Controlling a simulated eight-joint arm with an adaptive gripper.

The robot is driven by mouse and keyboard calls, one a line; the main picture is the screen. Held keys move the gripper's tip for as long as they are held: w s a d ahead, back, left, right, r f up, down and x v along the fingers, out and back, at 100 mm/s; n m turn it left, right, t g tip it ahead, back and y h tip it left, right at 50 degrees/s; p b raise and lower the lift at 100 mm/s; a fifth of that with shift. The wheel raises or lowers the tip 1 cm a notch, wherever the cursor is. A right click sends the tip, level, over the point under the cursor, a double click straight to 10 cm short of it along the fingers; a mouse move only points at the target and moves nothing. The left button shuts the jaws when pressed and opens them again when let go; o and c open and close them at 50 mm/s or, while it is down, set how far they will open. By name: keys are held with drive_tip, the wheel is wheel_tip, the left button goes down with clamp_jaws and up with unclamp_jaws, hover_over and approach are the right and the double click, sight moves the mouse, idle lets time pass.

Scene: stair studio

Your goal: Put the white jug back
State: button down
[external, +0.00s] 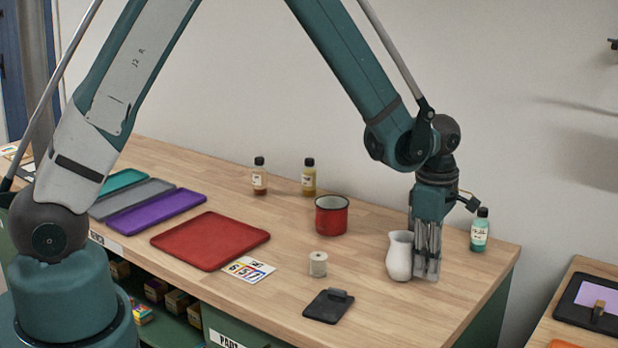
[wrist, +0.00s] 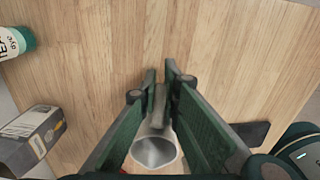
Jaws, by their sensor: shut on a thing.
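The white jug (external: 399,257) is upright at the right part of the wooden table. My gripper (external: 427,268) points straight down at its right side. In the wrist view, the jug's round open mouth (wrist: 154,152) shows between my fingers, and its handle lies between the fingertips of my gripper (wrist: 161,90). My gripper is shut on the handle. The jug's base is at or very near the table top; I cannot tell if it touches.
A red mug (external: 331,216), a thread spool (external: 318,264) and a dark clip-like pad (external: 328,306) stand left of the jug. A teal-labelled bottle (external: 480,231) is behind right. A red tray (external: 210,241) and a purple tray (external: 157,211) lie further left. The table's right edge is close.

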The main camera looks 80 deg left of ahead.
drive_tip(key=shift+f, duration=0.2)
drive_tip(key=c, duration=2.6)
unclamp_jaws()
drive_tip(key=shift+o, duration=0.2)
drive_tip(key=shift+r, duration=0.15)
drive_tip(key=shift+d+r+p, duration=0.1)
drive_tip(key=shift+r+p, duration=0.3)
drive_tip(key=shift+r, duration=5.7)
